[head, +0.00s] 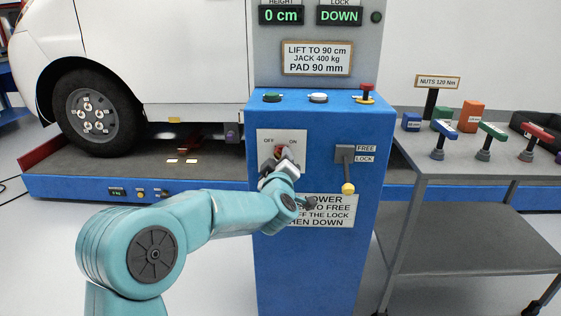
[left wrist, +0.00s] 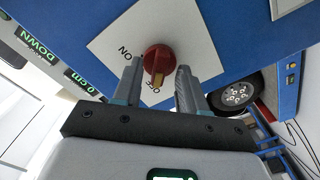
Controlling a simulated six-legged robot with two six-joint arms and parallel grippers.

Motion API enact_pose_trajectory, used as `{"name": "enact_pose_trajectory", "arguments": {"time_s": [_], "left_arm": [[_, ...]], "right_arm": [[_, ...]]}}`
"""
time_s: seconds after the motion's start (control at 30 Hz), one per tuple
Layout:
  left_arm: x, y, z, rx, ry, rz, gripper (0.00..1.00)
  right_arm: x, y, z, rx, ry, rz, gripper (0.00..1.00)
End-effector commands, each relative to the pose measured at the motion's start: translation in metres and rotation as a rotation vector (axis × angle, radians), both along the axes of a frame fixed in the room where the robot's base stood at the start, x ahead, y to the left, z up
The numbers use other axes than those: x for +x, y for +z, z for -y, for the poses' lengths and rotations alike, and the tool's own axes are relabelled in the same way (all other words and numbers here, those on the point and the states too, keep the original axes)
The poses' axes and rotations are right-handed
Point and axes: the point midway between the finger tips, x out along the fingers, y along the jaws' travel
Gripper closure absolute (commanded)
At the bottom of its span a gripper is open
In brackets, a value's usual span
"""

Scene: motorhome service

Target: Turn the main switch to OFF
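The main switch is a red rotary knob (left wrist: 158,58) on a white plate (left wrist: 112,38) marked ON and OFF. In the left wrist view its pale pointer lies toward the OFF label. In the head view the knob (head: 281,151) is partly hidden by my left gripper (head: 280,163), and the plate (head: 265,150) is on the front of the blue column. My left gripper (left wrist: 159,74) is open, with one finger on each side of the knob and narrow gaps showing. Whether a finger touches the knob is unclear. My right gripper is not in view.
A lock lever (head: 346,170) with a yellow ball end is right of the switch. Buttons (head: 318,97) sit on top of the blue column (head: 320,270). A grey cart (head: 470,258) with tools stands at right. A white vehicle (head: 180,50) is at left.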

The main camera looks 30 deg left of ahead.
Motion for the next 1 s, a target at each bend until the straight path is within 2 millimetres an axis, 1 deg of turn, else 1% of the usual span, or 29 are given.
{"name": "enact_pose_trajectory", "arguments": {"time_s": [0.17, 0.27, 0.37, 0.7, 0.8, 0.9, 1.0], "left_arm": [[-0.001, 0.001, 0.001, 0.001, -0.001, 0.0, 0.58], [-0.008, 0.001, 0.006, 0.001, -0.002, 0.0, 0.58], [-0.024, 0.002, 0.015, 0.001, -0.004, 0.0, 0.58], [-0.1, 0.002, 0.063, 0.001, -0.005, 0.0, 0.58], [-0.117, 0.002, 0.073, 0.001, -0.004, 0.0, 0.58], [-0.129, 0.001, 0.08, 0.0, -0.002, 0.001, 0.58], [-0.136, 0.001, 0.084, 0.0, -0.001, 0.001, 0.58]], "right_arm": [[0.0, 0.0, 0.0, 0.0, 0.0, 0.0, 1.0], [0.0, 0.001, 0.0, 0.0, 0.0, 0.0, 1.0], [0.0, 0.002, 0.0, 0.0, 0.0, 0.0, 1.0], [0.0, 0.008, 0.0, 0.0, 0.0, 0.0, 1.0], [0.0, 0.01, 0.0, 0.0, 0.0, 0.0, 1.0], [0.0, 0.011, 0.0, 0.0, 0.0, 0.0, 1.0], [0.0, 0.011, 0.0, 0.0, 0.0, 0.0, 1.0]]}}
